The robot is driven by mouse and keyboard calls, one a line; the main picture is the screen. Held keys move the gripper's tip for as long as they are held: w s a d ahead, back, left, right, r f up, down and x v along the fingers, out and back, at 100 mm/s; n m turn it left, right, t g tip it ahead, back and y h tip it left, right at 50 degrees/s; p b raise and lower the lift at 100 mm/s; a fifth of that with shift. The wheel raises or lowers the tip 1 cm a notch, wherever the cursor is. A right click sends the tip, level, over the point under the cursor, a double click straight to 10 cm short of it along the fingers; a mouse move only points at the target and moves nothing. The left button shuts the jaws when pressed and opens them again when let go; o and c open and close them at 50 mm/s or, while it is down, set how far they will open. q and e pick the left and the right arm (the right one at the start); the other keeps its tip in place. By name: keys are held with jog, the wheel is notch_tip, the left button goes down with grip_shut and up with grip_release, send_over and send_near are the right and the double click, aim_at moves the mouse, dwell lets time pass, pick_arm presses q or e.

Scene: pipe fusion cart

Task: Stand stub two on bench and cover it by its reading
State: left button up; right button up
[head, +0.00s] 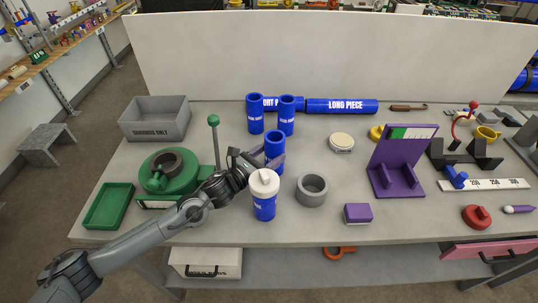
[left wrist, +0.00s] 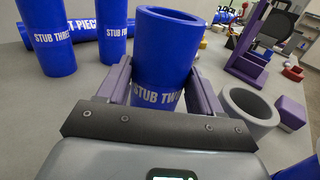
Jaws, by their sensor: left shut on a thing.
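My left gripper (head: 262,158) is shut on stub two (head: 274,145), a blue open-topped tube held upright near the middle of the bench. In the left wrist view its label "STUB TW…" shows between the jaws (left wrist: 166,88). Its lower end is hidden, so I cannot tell whether it touches the bench. A blue stub (head: 264,208) with a white cap (head: 264,182) stands just in front. A cream disc-shaped cap (head: 342,139) lies to the right. A purple stand (head: 400,165) carries a green-and-white scale (head: 411,133). My right gripper is out of view.
Stub three (left wrist: 48,40) and another stub (left wrist: 113,45) stand behind. A grey ring (head: 311,190) and purple block (head: 357,213) stand to the right. A green fixture (head: 170,178) with an upright green-knobbed lever (head: 214,135) is left. The grey bin (head: 156,120) is back left.

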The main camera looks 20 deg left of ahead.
pick_arm(q)
jog(key=shift+r, duration=0.15)
jog(key=o, duration=0.9)
jog(key=shift+f, duration=0.2)
jog(key=shift+r, duration=0.15)
jog(key=p+v, duration=0.1)
jog(key=v, duration=1.1)
jog(key=shift+a, duration=0.1)
